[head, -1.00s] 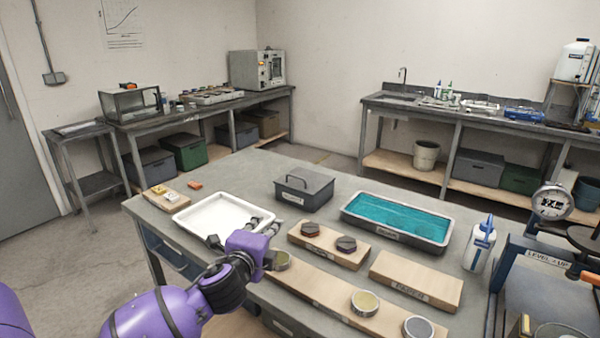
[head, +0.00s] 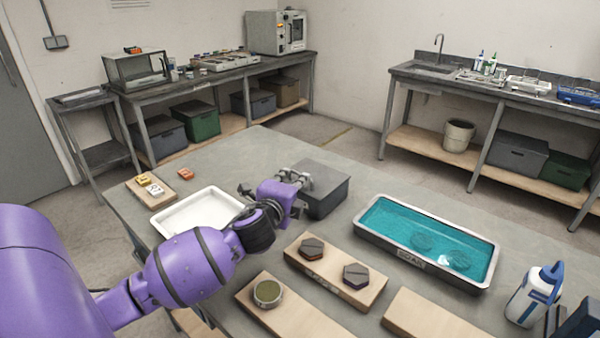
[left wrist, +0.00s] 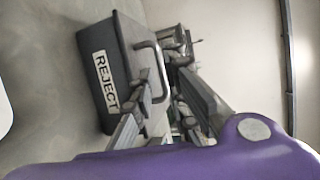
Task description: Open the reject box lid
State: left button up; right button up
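The reject box (head: 327,195) is a dark grey box on the bench, with its lid (head: 325,168) shut. The left wrist view shows its white REJECT label (left wrist: 105,82) and its pale bar handle (left wrist: 158,72) on the lid. My left gripper (head: 297,178) is at the box's left side by the lid, its fingers apart. In the left wrist view the left gripper (left wrist: 168,100) shows its two fingers spread, with the handle seen between and beyond them; I cannot tell whether they touch it. In the head view the gripper hides the handle. My right gripper is not in view.
A white tray (head: 172,222) lies left of the box, under my left arm. A teal-filled soak tray (head: 480,283) stands to the right. A wooden block with dark hexagonal pieces (head: 330,287) and a bottle (head: 533,296) are nearer. The bench behind the box is clear.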

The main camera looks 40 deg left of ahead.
aim_at(299, 174)
pick_arm(q)
jog(key=x, duration=0.4)
jog(key=shift+w+a+f, duration=0.1)
jog(key=shift+w+a, duration=0.05)
jog(key=shift+w, duration=0.35)
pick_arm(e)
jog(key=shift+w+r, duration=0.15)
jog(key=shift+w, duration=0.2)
pick_arm(q)
grip_shut()
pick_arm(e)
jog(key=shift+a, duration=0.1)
pick_arm(q)
jog(key=shift+w, duration=0.1)
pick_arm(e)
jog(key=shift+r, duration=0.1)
